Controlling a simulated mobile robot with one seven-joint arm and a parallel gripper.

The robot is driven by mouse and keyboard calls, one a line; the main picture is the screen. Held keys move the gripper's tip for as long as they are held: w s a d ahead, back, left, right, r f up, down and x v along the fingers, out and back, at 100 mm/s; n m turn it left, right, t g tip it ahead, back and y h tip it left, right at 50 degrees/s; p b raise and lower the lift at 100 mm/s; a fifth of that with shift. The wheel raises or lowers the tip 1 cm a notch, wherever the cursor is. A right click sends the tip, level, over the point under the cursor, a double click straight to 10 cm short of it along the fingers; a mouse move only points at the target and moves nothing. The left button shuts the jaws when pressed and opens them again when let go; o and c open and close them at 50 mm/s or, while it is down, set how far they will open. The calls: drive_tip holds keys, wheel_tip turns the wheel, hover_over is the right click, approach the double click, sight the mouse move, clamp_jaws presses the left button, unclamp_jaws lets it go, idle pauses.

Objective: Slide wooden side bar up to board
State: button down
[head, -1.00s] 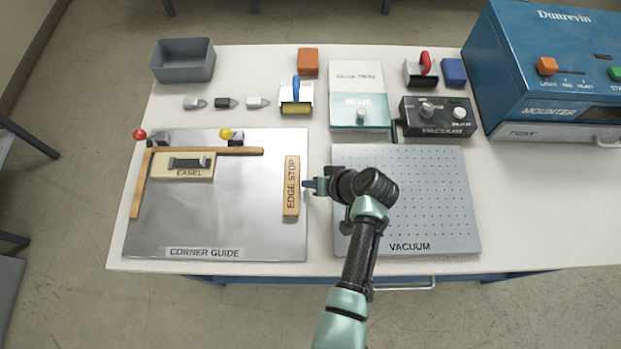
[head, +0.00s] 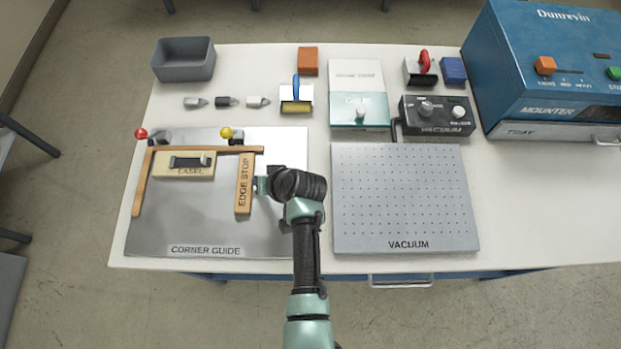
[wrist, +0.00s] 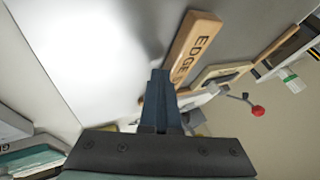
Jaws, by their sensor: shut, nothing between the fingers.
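The wooden side bar, marked EDGE STOP (head: 244,186), stands lengthwise on the metal corner guide plate (head: 200,235). It also shows in the wrist view (wrist: 195,42). The board, marked EASEL (head: 183,171), lies in the corner of the wooden guide (head: 205,150), with a dark handle on top. A gap of bare metal separates the bar's left side from the board's right end. The bar's top end is close to the guide's upper rail. My gripper (head: 258,186) is shut and empty at the bar's right side; its fingertips show in the wrist view (wrist: 160,75), seemingly against the bar.
A red knob (head: 141,133) and a yellow knob (head: 226,132) stand at the guide's upper edge. The perforated vacuum plate (head: 405,220) lies to the right. The plate's lower part is clear.

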drive_tip(key=a, duration=0.7)
drive_tip(key=shift+a, duration=0.6)
drive_tip(key=shift+a+r, duration=0.1)
drive_tip(key=shift+a, duration=0.05)
